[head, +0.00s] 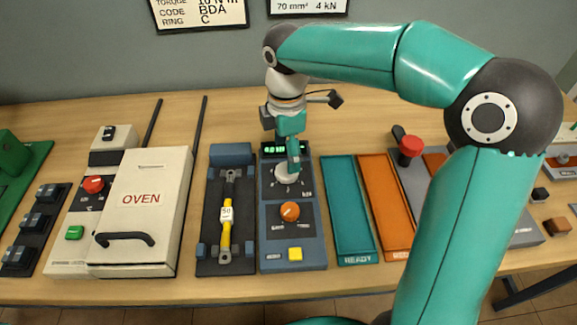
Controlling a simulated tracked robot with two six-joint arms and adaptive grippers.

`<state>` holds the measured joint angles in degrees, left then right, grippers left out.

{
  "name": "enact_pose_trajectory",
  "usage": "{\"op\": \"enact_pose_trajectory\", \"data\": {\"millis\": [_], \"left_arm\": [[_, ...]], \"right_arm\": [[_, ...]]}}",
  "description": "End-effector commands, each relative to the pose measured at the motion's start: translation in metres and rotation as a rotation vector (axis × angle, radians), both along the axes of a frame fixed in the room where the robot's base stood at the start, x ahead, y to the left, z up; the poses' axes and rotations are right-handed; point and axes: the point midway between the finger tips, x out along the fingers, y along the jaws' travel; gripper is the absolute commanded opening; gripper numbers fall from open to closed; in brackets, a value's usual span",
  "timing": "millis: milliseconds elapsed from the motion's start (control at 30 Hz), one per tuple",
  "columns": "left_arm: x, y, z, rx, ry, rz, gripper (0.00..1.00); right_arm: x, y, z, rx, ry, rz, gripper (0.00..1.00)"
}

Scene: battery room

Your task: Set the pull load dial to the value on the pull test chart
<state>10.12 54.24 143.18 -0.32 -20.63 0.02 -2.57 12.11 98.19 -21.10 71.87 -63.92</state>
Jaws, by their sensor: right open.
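The pull tester (266,246) is a dark blue-grey box with a green lit display (270,149), too small to read. Its pale round dial (287,173) is marked kN. The pull test chart (307,6) on the wall is cut off at the top and its visible line reads 70 mm² 4 kN. My right gripper (291,160) points down at the dial from above and behind. It is open; its fingers partly cover the dial, and I cannot tell if they touch it. My left gripper is not in view.
An orange knob (290,211) and yellow button (295,254) sit on the tester's front part. Teal (348,215) and orange (386,205) trays lie right.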

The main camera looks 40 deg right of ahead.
Motion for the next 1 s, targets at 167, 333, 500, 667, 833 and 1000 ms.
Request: {"op": "enact_pose_trajectory", "data": {"millis": [167, 333, 500, 667, 833, 1000], "left_arm": [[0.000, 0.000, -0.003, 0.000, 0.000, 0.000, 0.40], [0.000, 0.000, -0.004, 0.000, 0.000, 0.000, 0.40], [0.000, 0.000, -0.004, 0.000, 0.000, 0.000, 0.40], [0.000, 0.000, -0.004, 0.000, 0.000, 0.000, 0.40], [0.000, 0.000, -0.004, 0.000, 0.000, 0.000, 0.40], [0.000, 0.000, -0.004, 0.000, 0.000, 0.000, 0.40]], "right_arm": [[0.000, 0.000, -0.033, -0.001, 0.004, 0.001, 0.77], [0.000, 0.001, -0.050, 0.000, 0.002, 0.001, 0.77], [0.001, 0.001, -0.055, 0.000, -0.001, 0.001, 0.77], [0.001, 0.001, -0.055, 0.000, -0.001, 0.002, 0.77], [0.001, 0.001, -0.055, 0.000, -0.001, 0.002, 0.59], [0.001, 0.001, -0.055, 0.000, 0.000, 0.001, 0.31]]}}
